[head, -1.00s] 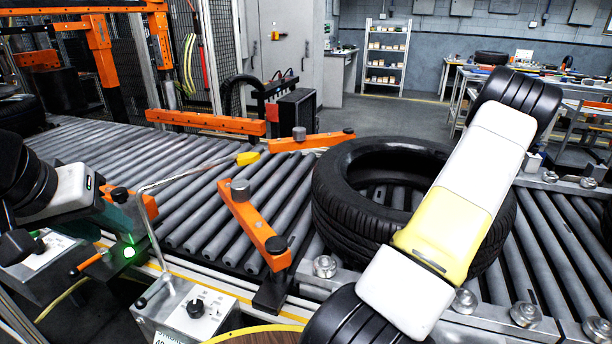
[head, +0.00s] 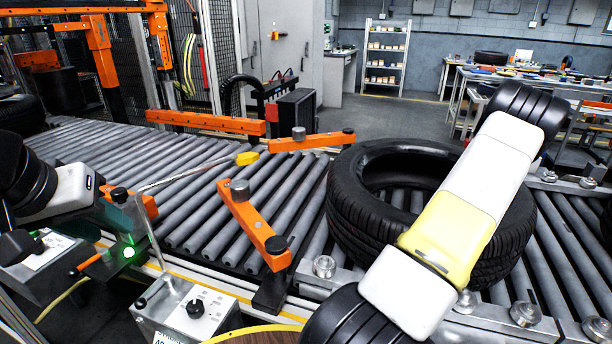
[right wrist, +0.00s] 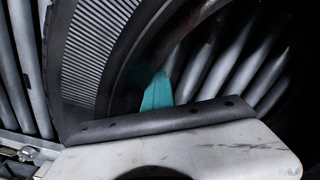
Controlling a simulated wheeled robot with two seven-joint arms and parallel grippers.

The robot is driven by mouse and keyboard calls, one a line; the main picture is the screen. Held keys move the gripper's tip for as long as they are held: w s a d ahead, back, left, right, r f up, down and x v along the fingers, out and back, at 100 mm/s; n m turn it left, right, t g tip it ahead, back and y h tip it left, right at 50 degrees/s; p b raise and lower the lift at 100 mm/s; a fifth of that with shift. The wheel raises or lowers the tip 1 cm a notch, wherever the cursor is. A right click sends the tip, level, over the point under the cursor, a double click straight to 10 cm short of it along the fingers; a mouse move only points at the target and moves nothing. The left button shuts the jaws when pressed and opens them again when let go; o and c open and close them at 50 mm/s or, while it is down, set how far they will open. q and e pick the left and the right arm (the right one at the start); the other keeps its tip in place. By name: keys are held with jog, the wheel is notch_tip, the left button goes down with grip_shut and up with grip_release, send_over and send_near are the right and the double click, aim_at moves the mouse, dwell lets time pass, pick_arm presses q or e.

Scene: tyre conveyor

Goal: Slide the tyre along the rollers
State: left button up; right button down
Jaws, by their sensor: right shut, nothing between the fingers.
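The black tyre (head: 355,210) lies flat on the rollers, right of the orange angled guide arms. My right forearm crosses in front of its right side and hides part of it. In the right wrist view the tyre's tread and sidewall (right wrist: 88,55) fill the upper left. My right gripper (right wrist: 158,92) shows there as a shut teal tip beside the tyre's inner edge, with rollers behind it. I cannot tell whether it touches the rubber. My left gripper (head: 122,218) is at the left, near the control box and well apart from the tyre; its jaws are unclear.
The roller conveyor (head: 180,215) runs from the left to the lower right. Orange guide arms (head: 255,225) and a thin rod with a yellow tip (head: 247,158) stand over it. A control box (head: 197,312) is at the front.

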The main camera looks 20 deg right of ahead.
jog(key=shift+s+d, duration=0.1)
jog(key=shift+s, duration=0.05)
jog(key=shift+s+d, duration=0.95)
jog(key=shift+d, duration=0.2)
jog(key=shift+w, duration=0.1)
notch_tip(320, 180, up, 13)
jog(key=w+a, duration=0.1)
jog(key=a, duration=0.1)
jog(key=shift+w, duration=0.3)
dwell(0.9)
